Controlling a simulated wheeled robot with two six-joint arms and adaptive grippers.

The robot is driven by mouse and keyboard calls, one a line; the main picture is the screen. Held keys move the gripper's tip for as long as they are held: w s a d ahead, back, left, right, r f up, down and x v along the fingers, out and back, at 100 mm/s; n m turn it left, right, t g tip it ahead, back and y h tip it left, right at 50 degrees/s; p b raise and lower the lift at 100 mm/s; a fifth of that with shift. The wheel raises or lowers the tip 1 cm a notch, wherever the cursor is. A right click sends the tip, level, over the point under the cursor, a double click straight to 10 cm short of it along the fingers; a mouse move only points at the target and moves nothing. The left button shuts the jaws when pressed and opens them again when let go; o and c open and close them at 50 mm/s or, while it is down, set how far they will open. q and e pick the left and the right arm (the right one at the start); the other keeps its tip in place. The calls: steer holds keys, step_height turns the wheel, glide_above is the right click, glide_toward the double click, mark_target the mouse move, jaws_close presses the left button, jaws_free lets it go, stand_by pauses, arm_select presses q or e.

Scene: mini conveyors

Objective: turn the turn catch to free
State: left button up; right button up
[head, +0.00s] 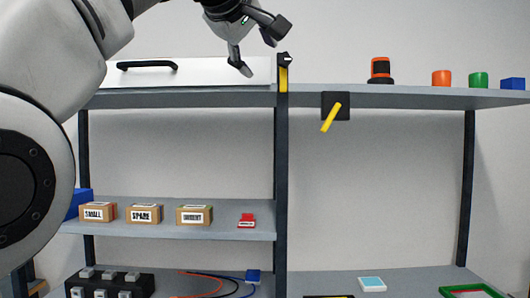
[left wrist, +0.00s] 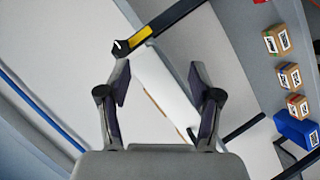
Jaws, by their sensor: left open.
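A yellow bar with a black knob (head: 284,75), which looks like the turn catch, stands upright at the top of the dark post, beside the right end of a white panel (head: 220,72). It also shows in the left wrist view (left wrist: 140,37), beyond the fingertips. My left gripper (head: 262,50) is open and empty, above the panel's right end and just up and left of the catch. In the left wrist view its two fingers (left wrist: 159,82) are spread apart with nothing gripped. My right gripper is not in view.
A slanted yellow lever (head: 331,117) sits on a black plate under the shelf edge. A red-black beacon (head: 380,71) and orange, green and blue pieces stand on the top shelf. Labelled boxes (head: 144,214) and a red item (head: 247,221) are on the middle shelf. The panel has a black handle (head: 147,65).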

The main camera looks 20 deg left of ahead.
arm_select(q)
steer(key=w+f+g, duration=0.1)
steer(key=w+f, duration=0.4)
steer(key=f, duration=0.3)
steer(key=w+a+f+g, duration=0.1)
steer(key=w+f, duration=0.3)
steer(key=f, duration=0.5)
steer(key=w+a+f+g, duration=0.1)
steer(key=w+f+g, duration=0.2)
steer(key=f, duration=0.6)
steer(key=w, duration=0.2)
steer(key=shift+w+n, duration=0.3)
steer(key=shift+w, duration=0.05)
steer(key=shift+a+f, duration=0.1)
